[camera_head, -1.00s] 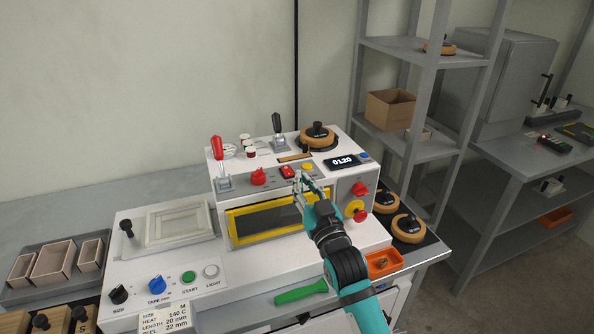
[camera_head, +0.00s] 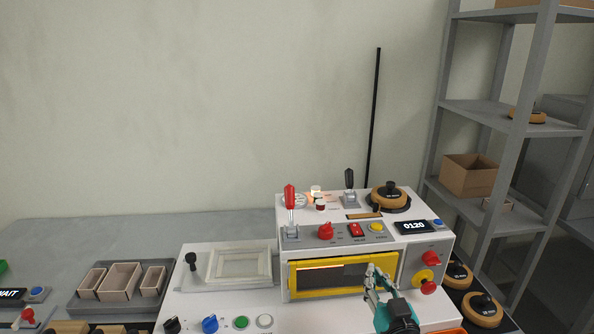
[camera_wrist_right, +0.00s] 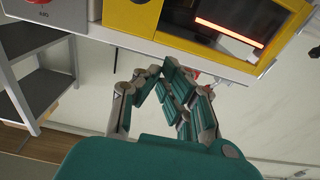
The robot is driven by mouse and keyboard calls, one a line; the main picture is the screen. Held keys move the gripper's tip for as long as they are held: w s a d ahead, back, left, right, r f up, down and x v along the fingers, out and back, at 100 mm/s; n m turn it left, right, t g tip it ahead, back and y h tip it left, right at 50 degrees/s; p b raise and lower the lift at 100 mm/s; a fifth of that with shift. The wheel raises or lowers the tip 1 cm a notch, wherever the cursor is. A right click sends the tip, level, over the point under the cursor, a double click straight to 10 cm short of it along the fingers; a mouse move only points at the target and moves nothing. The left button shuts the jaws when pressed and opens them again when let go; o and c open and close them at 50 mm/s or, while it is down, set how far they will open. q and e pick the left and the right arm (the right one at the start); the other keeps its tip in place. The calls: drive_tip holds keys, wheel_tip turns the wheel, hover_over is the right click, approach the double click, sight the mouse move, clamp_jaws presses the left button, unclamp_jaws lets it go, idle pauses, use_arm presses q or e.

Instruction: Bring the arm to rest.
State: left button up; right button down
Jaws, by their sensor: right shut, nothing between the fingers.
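My right gripper (camera_head: 377,281) is shut and empty in front of the right part of the yellow-framed window (camera_head: 330,290) of the white machine (camera_head: 262,322). In the right wrist view its fingers (camera_wrist_right: 165,78) come together with nothing between them, below the yellow frame (camera_wrist_right: 180,48). An orange-red bar glows inside the window, and it also shows in the wrist view. Whether the fingers touch the machine cannot be told. My left gripper is not in view.
A tray of small boxes (camera_head: 75,306) lies left. Grey shelving (camera_head: 447,150) stands right. The wall side above is open.

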drive_tip(key=s+f+g, duration=0.5)
drive_tip(key=s+f, duration=0.2)
drive_tip(key=f, duration=0.3)
drive_tip(key=s+f+n+g, duration=0.1)
drive_tip(key=s+f+g, duration=0.4)
drive_tip(key=s, duration=0.7)
drive_tip(key=s+f+g, duration=0.5)
drive_tip(key=s+f, duration=0.1)
drive_tip(key=s, duration=0.7)
wheel_tip(320, 180, down, 27)
drive_tip(key=s+g, duration=0.1)
drive_tip(key=s+d+f+g, duration=0.1)
drive_tip(key=s+d+f, duration=0.1)
drive_tip(key=s+f, duration=1.2)
drive_tip(key=shift+s+d+f+n+g+h, duration=0.2)
drive_tip(key=shift+s+d+n+g+h, duration=0.15)
drive_tip(key=shift+s, duration=0.8)
